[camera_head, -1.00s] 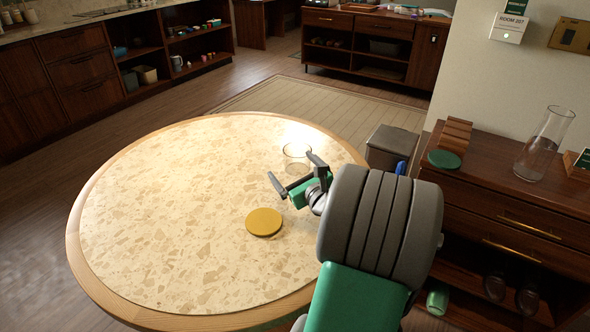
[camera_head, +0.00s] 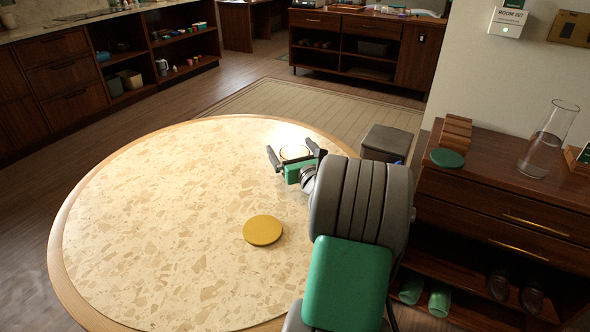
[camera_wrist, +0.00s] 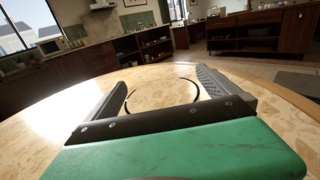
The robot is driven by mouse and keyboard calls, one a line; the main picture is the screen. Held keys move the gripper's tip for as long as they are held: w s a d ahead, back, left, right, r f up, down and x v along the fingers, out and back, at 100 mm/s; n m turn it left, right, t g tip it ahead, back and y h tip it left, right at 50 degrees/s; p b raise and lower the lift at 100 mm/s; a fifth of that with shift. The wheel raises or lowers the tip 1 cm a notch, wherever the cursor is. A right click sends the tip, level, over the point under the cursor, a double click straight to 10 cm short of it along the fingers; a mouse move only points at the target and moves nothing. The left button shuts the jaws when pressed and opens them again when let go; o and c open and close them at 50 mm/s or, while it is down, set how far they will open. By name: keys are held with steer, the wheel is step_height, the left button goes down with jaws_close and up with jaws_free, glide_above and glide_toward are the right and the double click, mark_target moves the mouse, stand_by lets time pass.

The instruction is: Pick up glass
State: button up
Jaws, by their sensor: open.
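A clear glass (camera_head: 294,153) stands on the round table (camera_head: 150,230) near its far right side. My gripper (camera_head: 294,155) is open, and its two fingers point toward the glass. In the wrist view the glass rim (camera_wrist: 163,90) shows between the fingers of my gripper (camera_wrist: 155,85), one finger on each side. I cannot tell whether either finger touches the glass. The lower part of the glass is hidden behind the green gripper body in the head view.
A round yellow coaster (camera_head: 263,230) lies on the table nearer to me. A sideboard (camera_head: 510,200) at the right holds a glass carafe (camera_head: 547,142) and a green disc (camera_head: 446,158). A grey bin (camera_head: 386,143) stands beyond the table edge. The table's left side is clear.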

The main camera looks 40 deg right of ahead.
steer(key=shift+w+d, duration=0.15)
steer(key=shift+w, duration=0.15)
steer(key=c, duration=2.1)
